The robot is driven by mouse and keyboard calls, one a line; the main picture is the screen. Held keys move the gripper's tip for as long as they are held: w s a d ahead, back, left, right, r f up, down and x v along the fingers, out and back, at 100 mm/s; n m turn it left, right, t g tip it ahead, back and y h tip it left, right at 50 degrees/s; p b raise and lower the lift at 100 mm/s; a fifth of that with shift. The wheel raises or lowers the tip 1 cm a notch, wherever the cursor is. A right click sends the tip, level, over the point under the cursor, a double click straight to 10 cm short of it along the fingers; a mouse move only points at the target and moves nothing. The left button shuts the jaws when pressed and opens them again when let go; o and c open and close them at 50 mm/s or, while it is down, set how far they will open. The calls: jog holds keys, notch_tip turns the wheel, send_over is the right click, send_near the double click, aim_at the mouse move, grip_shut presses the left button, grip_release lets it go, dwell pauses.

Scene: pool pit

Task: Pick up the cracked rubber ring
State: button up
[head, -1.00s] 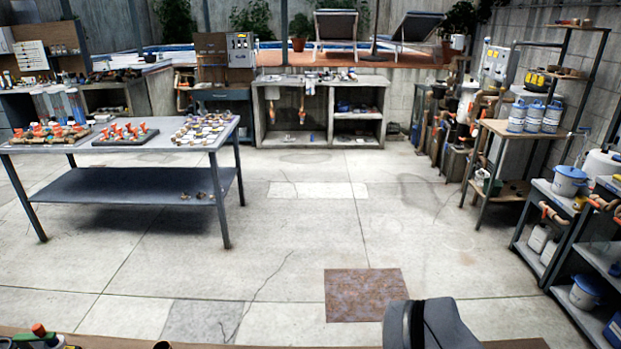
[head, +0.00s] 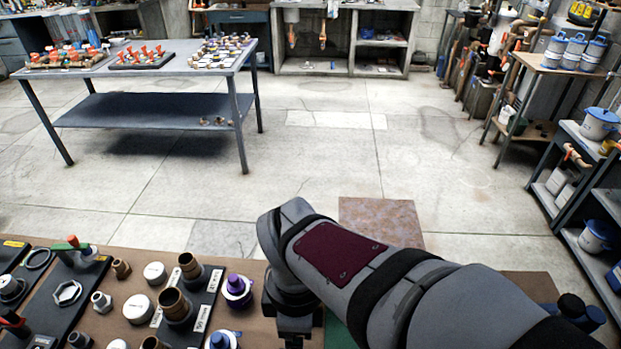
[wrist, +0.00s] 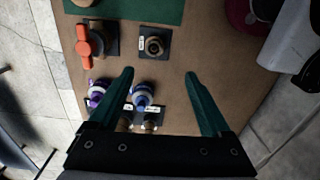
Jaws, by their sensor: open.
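My gripper (wrist: 159,74) is open and empty above the brown bench top, its two green fingers apart. A dark ring (head: 38,258) lies at the left of the bench in the head view; I cannot tell whether it is cracked. In the wrist view, a round ring-like brass or dark part (wrist: 154,43) sits on a dark square plate just ahead of the fingertips. I cannot make out a crack there. No ring is between the fingers. In the head view my arm hides part of the bench.
The bench (head: 134,325) holds several fittings: brass pipes (head: 188,265), a purple-capped fitting (head: 237,290) and white caps (head: 155,273). An orange-handled valve (wrist: 85,48) stands left of the fingers; a blue-topped fitting (wrist: 142,93) is near the left finger. A grey table (head: 150,70) stands beyond.

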jog(key=shift+n, duration=0.8)
jog(key=f, duration=1)
jog(key=w+a+f, duration=0.1)
jog(key=f, duration=0.5)
jog(key=shift+w+f, duration=0.1)
grip_shut()
